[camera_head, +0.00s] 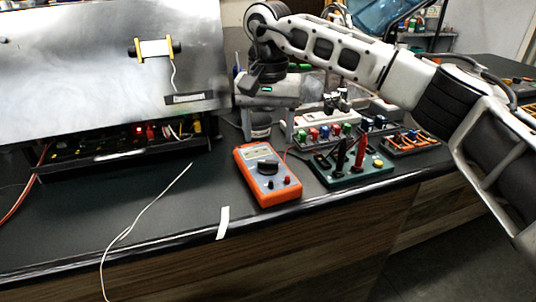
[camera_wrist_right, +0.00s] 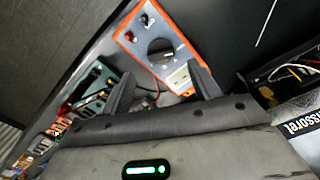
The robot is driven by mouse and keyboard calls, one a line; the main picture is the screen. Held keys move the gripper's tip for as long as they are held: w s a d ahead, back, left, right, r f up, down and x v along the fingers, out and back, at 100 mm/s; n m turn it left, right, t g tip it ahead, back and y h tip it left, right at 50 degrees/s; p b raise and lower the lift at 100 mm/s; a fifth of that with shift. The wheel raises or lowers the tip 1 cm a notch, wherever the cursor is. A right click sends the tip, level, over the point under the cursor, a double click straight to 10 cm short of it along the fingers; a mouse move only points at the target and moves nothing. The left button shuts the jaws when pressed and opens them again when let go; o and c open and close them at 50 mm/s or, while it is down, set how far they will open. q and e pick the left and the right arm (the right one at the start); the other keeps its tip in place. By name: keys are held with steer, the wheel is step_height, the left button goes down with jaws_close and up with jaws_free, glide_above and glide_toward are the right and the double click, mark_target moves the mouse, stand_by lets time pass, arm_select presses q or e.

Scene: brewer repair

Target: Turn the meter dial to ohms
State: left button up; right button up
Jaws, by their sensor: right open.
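The orange multimeter (camera_head: 266,192) lies face up near the bench's front edge, and it also shows in the right wrist view (camera_wrist_right: 129,38). Its round black dial (camera_head: 267,167) has a pale pointer mark, seen best in the right wrist view (camera_wrist_right: 161,50); I cannot read the scale labels. My right gripper (camera_head: 263,127) is above the bench behind the meter, apart from the dial. In the right wrist view its two dark fingers (camera_wrist_right: 165,88) are spread with nothing held between them, and the meter lies beyond them. My left gripper is not in view.
A green tray (camera_head: 352,176) with red and black probes stands right of the meter. Colored parts in racks (camera_head: 322,134) are behind it. The opened brewer (camera_head: 110,155) with exposed wiring is at left. A white cable (camera_head: 150,205) crosses the clear front left bench.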

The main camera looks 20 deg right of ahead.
mark_target(268, 161)
step_height(268, 161, down, 6)
steer(key=shift+f, duration=0.15)
steer(key=shift+c, duration=0.3)
steer(key=c, duration=0.9)
